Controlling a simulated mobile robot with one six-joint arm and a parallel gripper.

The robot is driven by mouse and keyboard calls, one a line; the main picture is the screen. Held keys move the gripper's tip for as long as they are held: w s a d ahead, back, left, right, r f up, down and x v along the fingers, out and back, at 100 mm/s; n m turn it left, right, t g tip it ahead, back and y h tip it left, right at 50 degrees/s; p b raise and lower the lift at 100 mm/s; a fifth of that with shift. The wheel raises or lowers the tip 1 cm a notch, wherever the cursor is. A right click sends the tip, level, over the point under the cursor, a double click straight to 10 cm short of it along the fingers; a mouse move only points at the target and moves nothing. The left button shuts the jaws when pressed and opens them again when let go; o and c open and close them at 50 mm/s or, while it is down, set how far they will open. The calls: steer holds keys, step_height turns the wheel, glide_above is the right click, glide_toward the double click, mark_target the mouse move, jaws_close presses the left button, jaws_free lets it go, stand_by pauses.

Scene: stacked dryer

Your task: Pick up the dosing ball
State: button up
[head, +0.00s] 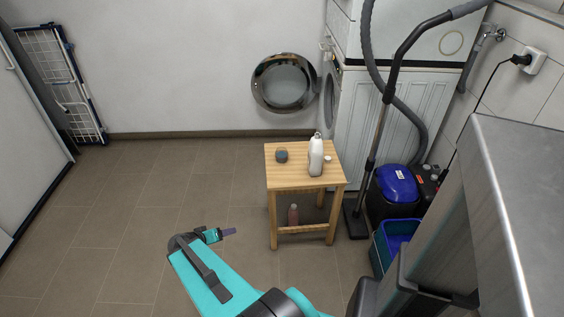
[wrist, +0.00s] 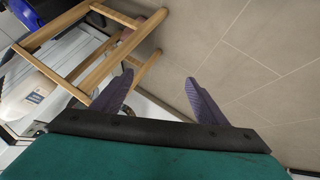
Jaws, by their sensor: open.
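A small dark blue-grey round thing (head: 281,156), which looks like the dosing ball, sits on the left part of the wooden stool top (head: 296,181). A white bottle (head: 316,155) stands upright to its right, with a small white cap-like thing (head: 328,158) beside that. My gripper (head: 230,232) is left of the stool and apart from it. In the wrist view my gripper (wrist: 158,82) has its two purple fingers spread wide, with nothing held between them. The stool (wrist: 95,75) shows there at the upper left. I cannot make out the ball in that view.
A reddish bottle (head: 293,215) stands under the stool top. A stacked washer and dryer (head: 385,120) with an open round door (head: 285,83), a vacuum hose, a blue-lidded bin (head: 398,184) and a blue crate (head: 380,251) crowd the right. The tiled floor (head: 130,215) at left is clear.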

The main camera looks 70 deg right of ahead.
steer(key=s+d+r+m+h+b, duration=0.1)
steer(key=d+r+m+h+b, duration=0.15)
steer(key=d, duration=0.55)
steer(key=s+d+r+m+h+b, duration=0.2)
steer(key=d+r, duration=0.2)
steer(key=d, duration=0.3)
steer(key=m+h+b, duration=0.2)
steer(key=b, duration=0.1)
glide_toward(279, 159)
steer(key=a, duration=0.2)
steer(key=shift+s+a+r+t, duration=0.15)
steer(key=shift+a+t, duration=0.25)
steer(key=shift+d+f+b, duration=0.25)
steer(key=shift+d+b, duration=0.05)
steer(key=shift+b, duration=0.8)
steer(key=b+x, duration=0.2)
steer(key=b, duration=0.5)
steer(key=shift+d, duration=0.15)
steer(key=b+x, duration=0.3)
steer(key=b, duration=0.5)
steer(key=shift+b, duration=0.3)
steer(key=shift+d, duration=0.4)
steer(key=shift+x, duration=0.95)
